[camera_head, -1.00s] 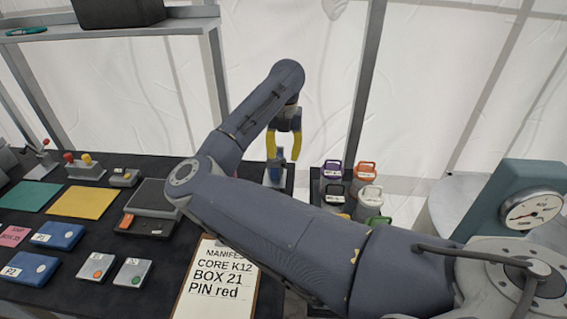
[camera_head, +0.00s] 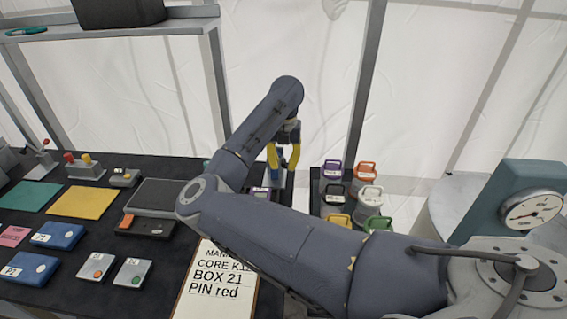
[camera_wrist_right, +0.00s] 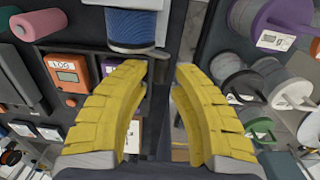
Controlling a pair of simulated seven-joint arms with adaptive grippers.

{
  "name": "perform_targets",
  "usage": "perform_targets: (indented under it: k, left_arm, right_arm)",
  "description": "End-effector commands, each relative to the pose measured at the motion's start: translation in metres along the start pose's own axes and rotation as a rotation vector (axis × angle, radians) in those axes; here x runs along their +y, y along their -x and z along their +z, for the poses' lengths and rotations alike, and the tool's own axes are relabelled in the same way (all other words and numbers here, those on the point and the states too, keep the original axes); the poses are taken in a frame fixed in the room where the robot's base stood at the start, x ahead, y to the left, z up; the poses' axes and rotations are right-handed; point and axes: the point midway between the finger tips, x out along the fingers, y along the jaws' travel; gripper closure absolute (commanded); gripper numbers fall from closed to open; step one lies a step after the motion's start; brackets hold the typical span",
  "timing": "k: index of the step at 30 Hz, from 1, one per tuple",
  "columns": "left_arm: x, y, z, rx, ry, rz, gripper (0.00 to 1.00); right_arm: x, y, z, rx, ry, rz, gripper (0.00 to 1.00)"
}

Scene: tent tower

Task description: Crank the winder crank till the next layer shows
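My right gripper (camera_head: 283,162) reaches over the far edge of the dark table in the head view. Its two yellow fingers are apart, with a clear gap between the tips in the right wrist view (camera_wrist_right: 164,68). A blue wound spool (camera_wrist_right: 132,28) with a pale flange sits just beyond the fingertips there. A grey upright part (camera_wrist_right: 162,32) stands beside it, near the gap. I cannot make out the crank handle clearly, nor whether a finger touches it. My left gripper is not in view.
Several colored-lid canisters (camera_head: 360,195) stand right of the gripper. A clipboard (camera_head: 215,285) lies at the front, partly under my right arm. An orange LOG device (camera_wrist_right: 67,72) and a pink roll (camera_wrist_right: 28,26) are left in the wrist view. A dial gauge (camera_head: 530,210) stands far right.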

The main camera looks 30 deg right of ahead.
Motion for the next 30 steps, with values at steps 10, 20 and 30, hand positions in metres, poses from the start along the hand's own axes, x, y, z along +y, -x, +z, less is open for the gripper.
perform_targets:
  k: [10,20,30]
  left_arm:
    - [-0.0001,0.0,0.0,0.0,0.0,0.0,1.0]
    - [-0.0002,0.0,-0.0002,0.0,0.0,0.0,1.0]
    - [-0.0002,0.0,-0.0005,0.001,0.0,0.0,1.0]
  right_arm:
    - [0.0002,0.0,-0.0001,0.0,0.0,0.0,1.0]
    - [0.0002,-0.0004,-0.0002,0.001,0.0,0.011,1.0]
    - [-0.0039,-0.0062,-0.0002,-0.001,-0.003,0.187,1.0]
